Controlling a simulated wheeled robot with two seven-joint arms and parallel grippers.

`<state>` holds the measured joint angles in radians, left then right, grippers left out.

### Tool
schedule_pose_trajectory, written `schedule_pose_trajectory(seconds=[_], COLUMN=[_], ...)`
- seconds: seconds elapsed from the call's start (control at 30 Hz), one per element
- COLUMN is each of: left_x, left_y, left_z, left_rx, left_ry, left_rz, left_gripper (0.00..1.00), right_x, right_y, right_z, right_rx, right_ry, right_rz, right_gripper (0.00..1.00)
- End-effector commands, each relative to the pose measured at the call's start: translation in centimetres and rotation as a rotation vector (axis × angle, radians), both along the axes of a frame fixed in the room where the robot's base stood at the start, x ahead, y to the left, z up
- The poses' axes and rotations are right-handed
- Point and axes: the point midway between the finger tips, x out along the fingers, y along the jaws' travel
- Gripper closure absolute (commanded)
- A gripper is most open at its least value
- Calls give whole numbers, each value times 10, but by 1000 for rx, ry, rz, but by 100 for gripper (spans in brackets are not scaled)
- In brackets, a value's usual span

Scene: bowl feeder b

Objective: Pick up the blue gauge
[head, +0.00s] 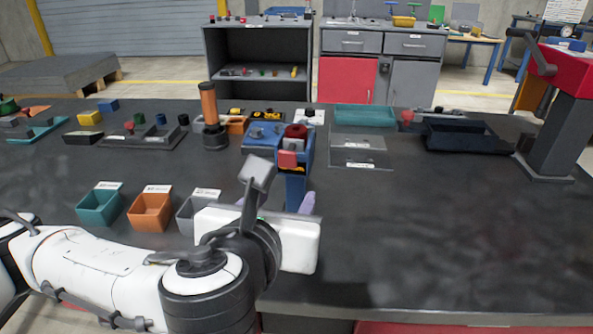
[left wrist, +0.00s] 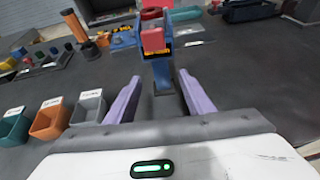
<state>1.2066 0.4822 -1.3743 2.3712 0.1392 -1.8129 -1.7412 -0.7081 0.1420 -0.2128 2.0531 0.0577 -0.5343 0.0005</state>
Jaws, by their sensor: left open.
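A blue upright device (head: 294,187) with red parts on top stands on the dark table in front of my left gripper; it is the likeliest match for the blue gauge, though I see no dial on it. In the left wrist view the blue device (left wrist: 162,73) has a red block and a yellow-marked band, and its lower part lies between the lines of the two purple fingers. My left gripper (head: 274,202) is open and empty. Its fingers spread apart in the left wrist view (left wrist: 160,88). Contact with the device cannot be told. My right gripper is out of view.
Teal (head: 98,208), orange (head: 150,212) and grey (head: 187,213) bins stand left of my gripper. An orange-handled post (head: 209,105) is behind. A dark tray (head: 465,137) and a red press (head: 560,90) are at right. The right front table is clear.

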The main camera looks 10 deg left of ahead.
Motion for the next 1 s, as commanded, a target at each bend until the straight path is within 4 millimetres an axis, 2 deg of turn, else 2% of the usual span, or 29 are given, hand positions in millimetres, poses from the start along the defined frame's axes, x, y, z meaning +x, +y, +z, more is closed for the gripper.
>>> schedule_pose_trajectory(seconds=[0.23, 0.5, 0.8, 1.0], left_x=[20, 54, 59, 59], left_y=[-2, -6, -7, -7], left_z=[-10, -24, -25, -25], left_rx=[-2, -1, -2, -2], left_ry=[0, 0, -1, -1], left_rz=[2, 2, 0, 0], left_gripper=[52, 52, 52, 85], right_x=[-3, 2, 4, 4], right_y=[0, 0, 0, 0], right_z=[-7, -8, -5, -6], right_rx=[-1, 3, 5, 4], right_ry=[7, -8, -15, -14], right_rz=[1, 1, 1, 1], right_gripper=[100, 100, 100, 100])
